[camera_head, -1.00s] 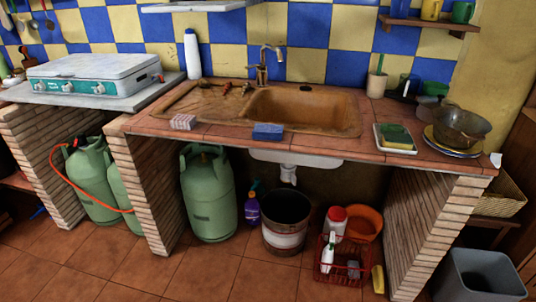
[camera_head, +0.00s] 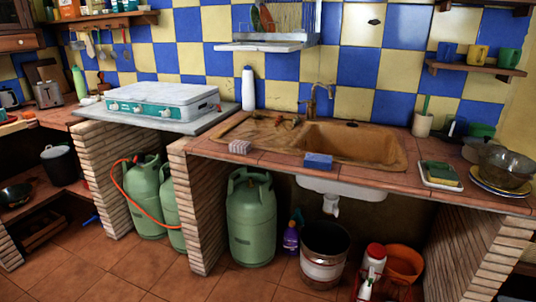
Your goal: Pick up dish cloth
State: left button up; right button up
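A small folded, pale striped cloth (camera_head: 239,147) lies at the front edge of the tiled counter, left of the sink; it looks like the dish cloth. A blue block (camera_head: 318,161), like a sponge or another folded cloth, lies on the counter's front edge before the sink basin. It is too small to tell which. Neither of my grippers is in view.
The brown sink (camera_head: 355,143) has a tap (camera_head: 316,97) behind it. A white bottle (camera_head: 248,89) stands at the back. A white tray (camera_head: 440,177) and a glass bowl (camera_head: 503,167) are at right. A green gas cylinder (camera_head: 251,217) and bucket (camera_head: 325,250) stand below.

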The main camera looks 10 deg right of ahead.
aim_at(310, 160)
jog(key=u, duration=0.25)
jog(key=i, duration=0.9)
jog(key=z, duration=0.15)
